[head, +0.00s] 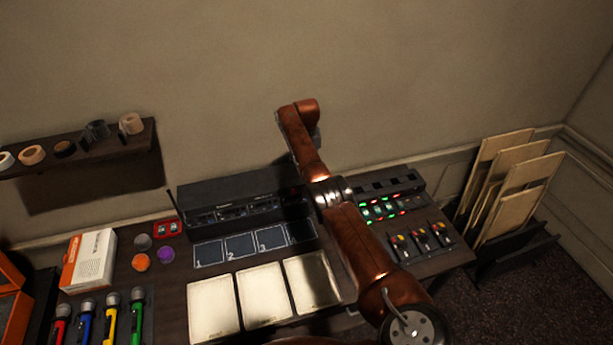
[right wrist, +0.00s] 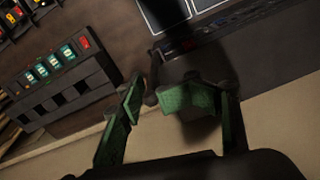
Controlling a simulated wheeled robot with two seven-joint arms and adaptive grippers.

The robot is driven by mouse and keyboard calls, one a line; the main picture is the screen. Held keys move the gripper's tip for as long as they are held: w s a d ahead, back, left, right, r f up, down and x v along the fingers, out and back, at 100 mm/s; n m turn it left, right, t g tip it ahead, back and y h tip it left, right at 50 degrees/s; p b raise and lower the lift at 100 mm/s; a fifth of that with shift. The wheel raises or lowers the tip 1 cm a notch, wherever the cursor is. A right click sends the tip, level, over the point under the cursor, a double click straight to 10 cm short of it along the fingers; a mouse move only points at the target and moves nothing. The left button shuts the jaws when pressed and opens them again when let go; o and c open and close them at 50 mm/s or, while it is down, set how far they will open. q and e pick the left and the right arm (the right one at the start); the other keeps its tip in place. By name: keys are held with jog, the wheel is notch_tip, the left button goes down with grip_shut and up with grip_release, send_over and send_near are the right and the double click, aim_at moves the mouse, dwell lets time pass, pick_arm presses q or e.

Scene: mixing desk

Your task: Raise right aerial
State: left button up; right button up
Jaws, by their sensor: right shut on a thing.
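The black receiver box (head: 232,192) stands at the back of the desk. Its left aerial (head: 172,200) is a thin dark rod leaning up and left. The right end of the box and the right aerial are hidden behind my right arm in the head view. In the right wrist view, my right gripper (right wrist: 151,98) has its green-padded fingers closed at the corner of the receiver, on a small dark piece that looks like the right aerial. Its exact angle is too dark to tell. My left gripper is not in view.
The lit button panel (head: 385,208) and a slider panel (head: 422,240) lie right of my arm. Numbered dark pads (head: 240,247) and pale cards (head: 263,294) lie before the receiver. Microphones (head: 110,318) and a white-orange box (head: 90,260) are left. A shelf (head: 85,150) hangs on the wall.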

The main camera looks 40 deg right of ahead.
jog(key=r, duration=0.4)
jog(key=d+r, duration=0.1)
jog(key=r, duration=0.1)
jog(key=shift+s+r, duration=0.1)
jog(key=shift+s, duration=0.1)
jog(key=shift+a+r, duration=0.25)
jog(key=shift+r, duration=0.25)
